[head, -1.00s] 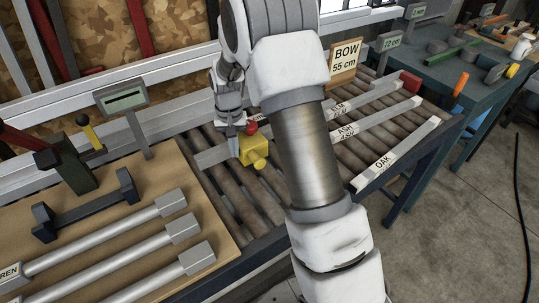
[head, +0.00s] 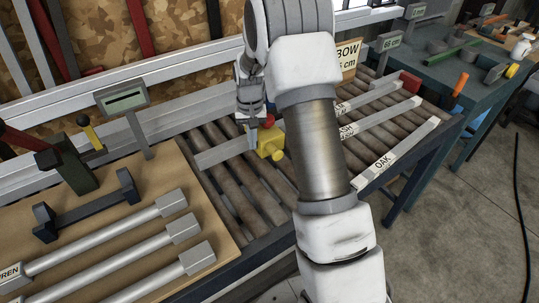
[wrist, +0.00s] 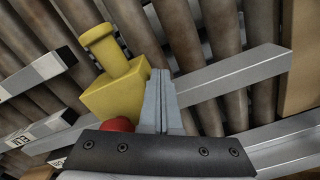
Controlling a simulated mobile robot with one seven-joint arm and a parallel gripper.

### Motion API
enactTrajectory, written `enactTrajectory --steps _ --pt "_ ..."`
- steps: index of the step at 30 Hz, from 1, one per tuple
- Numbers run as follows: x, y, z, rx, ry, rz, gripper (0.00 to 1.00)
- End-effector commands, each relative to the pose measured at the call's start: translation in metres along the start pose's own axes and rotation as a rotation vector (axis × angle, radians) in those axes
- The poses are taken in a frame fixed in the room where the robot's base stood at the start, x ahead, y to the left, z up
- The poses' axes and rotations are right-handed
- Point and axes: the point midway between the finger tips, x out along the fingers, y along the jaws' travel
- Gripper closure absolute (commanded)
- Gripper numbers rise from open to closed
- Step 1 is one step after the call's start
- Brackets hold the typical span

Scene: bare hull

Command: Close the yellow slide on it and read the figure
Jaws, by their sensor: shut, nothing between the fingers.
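The yellow slide (head: 270,144) sits on a grey metal rail (head: 213,154) over the rollers, with a red knob (head: 268,121) beside it. In the wrist view the slide (wrist: 115,88) has a round yellow stub, and the red knob (wrist: 117,124) is close below it. My gripper (head: 252,143) is shut and empty, just left of the slide. In the wrist view its fingertips (wrist: 161,78) lie against or very close to the slide's side; contact is not certain. A small display (head: 389,43) at the back right reads 66 cm. A sign (head: 347,56) reads BOW with a cm figure, partly hidden by my arm.
Several labelled bars, one marked OAK (head: 395,157), lie on the roller table (head: 222,190). A wooden board (head: 150,172) with metal bars and a blank-looking display (head: 121,97) is at left.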

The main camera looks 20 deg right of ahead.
Motion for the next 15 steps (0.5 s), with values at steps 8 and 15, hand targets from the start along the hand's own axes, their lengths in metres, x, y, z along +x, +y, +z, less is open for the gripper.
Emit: enactTrajectory --steps 8,15 --pt "0.0 0.016 -0.009 0.002 0.001 0.0 1.0" --pt "-0.001 0.028 -0.017 0.002 0.002 0.0 1.0"
